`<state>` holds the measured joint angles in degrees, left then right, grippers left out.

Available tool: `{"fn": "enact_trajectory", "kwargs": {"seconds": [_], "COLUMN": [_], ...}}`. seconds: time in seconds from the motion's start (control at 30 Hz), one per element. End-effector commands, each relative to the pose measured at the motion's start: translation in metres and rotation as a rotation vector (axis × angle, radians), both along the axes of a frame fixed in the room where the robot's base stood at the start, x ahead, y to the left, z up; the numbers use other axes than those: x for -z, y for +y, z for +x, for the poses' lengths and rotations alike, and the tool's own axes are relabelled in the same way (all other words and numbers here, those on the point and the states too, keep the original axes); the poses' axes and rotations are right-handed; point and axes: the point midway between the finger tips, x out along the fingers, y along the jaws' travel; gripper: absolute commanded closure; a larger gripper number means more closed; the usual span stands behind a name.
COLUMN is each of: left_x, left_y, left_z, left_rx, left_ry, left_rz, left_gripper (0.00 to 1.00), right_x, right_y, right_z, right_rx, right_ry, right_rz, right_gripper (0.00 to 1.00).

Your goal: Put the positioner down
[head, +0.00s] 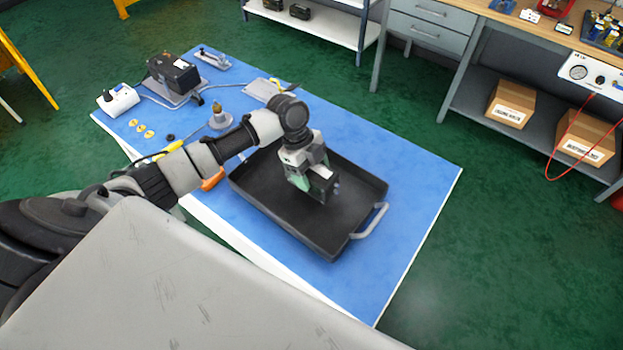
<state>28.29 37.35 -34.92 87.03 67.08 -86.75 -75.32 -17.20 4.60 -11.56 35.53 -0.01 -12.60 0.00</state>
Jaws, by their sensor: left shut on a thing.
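My left gripper (312,176) points down over the black tray (258,203) on the blue-topped table. It is shut on the positioner (326,189), a small dark block mostly hidden by the fingers and wrist. The positioner is inside the tray's outline as seen from above. I cannot tell whether it touches the tray floor. The rest of the visible tray floor is bare. My right gripper is not in view.
A black box (173,74) on a stand, a white device (118,99), a round metal fitting (219,119) and yellow discs (140,127) occupy the table's far left. The tray's grey handle (372,221) faces right. Blue table surface (425,180) is clear right of the tray.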

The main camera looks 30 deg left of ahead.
Motion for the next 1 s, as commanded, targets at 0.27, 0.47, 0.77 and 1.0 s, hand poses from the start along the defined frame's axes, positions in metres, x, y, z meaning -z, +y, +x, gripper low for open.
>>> {"fn": "enact_trajectory", "kwargs": {"seconds": [0.27, 0.47, 0.77, 1.0], "left_x": [0.033, 0.035, 0.039, 0.038], "left_y": [0.000, 0.000, 0.000, 0.000], "left_z": [0.000, 0.000, -0.001, -0.001], "left_rx": [-0.001, 0.000, 0.000, 0.000], "left_ry": [0.001, -0.001, 0.002, 0.002], "left_rz": [-0.001, -0.001, 0.000, 0.000], "left_gripper": [0.79, 0.79, 0.19, 0.11], "right_x": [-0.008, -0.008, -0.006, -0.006], "right_y": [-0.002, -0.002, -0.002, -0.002], "right_z": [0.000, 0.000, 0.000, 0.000], "right_rx": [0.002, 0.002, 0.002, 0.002], "right_ry": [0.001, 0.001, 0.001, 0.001], "right_rz": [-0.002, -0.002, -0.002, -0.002], "right_gripper": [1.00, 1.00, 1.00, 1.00]}}
